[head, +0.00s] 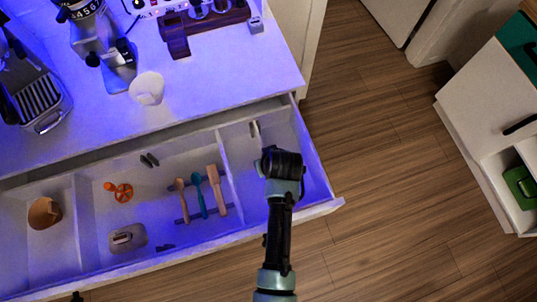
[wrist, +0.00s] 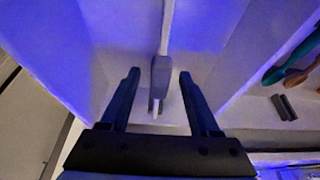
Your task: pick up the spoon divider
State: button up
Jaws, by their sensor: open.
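A pale object with a thin stem and a wider grey end (wrist: 161,75) lies in the right compartment of the open drawer. It may be the spoon divider; I cannot tell for sure. In the head view its pale end (head: 255,129) shows just beyond my gripper (head: 262,155), which hides the rest. In the wrist view my gripper (wrist: 159,76) is open, with one finger on each side of the grey end and a visible gap to both. Nothing is held.
The drawer's middle compartment holds several spoons (head: 201,194), an orange tool (head: 120,191), two small dark bars (head: 149,160) and a grey oval piece (head: 127,238). A brown cup (head: 44,213) lies at the left. A partition (head: 228,165) and the drawer's right wall (head: 312,160) flank my gripper.

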grip_shut()
jog(key=shift+r, duration=0.2)
dwell(0.4)
notch_tip(320, 180, up, 24)
jog(key=p, duration=0.7)
dwell(0.8)
jog(key=shift+f, duration=0.2)
